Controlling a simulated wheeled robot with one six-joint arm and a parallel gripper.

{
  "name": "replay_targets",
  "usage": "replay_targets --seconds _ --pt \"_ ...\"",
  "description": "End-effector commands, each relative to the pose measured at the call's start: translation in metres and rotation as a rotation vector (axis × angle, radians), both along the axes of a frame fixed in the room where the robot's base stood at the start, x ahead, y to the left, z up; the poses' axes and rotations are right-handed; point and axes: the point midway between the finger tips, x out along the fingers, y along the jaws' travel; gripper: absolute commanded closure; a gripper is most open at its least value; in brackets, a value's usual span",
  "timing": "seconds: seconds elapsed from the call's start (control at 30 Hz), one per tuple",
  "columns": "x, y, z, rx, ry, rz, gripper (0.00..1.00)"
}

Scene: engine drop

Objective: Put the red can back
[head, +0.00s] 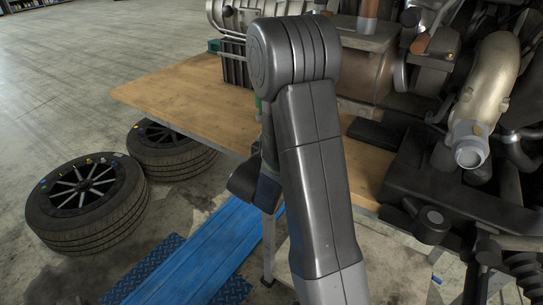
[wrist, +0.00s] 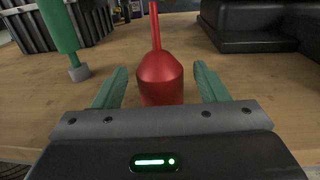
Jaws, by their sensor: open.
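The red can (wrist: 161,78) has a rounded cone top and a thin upright spout. It stands upright on the wooden bench top (wrist: 225,65) in the wrist view. My gripper (wrist: 160,72) is open, with one green finger on each side of the can. The can appears between or just beyond the fingers, and I cannot tell whether either touches it. Its lower part is hidden by my gripper body. In the head view my arm hides the can and my fingers.
A green cylindrical object with a grey end (wrist: 78,72) stands left of the can. A ribbed dark metal part (wrist: 40,25) is behind it. A black block (wrist: 245,30) lies at the back right. Engine parts (head: 480,95) crowd the bench's right. Tyres (head: 85,205) lie on the floor.

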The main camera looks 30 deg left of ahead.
Motion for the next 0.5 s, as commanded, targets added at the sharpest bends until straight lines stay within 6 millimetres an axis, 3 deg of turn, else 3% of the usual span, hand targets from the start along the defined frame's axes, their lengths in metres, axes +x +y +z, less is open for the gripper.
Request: replay_targets --seconds 0.2,0.5 --pt "-0.044 0.001 -0.002 -0.001 0.001 0.004 0.34" --pt "-0.085 0.001 -0.001 0.0 0.0 0.003 0.34"
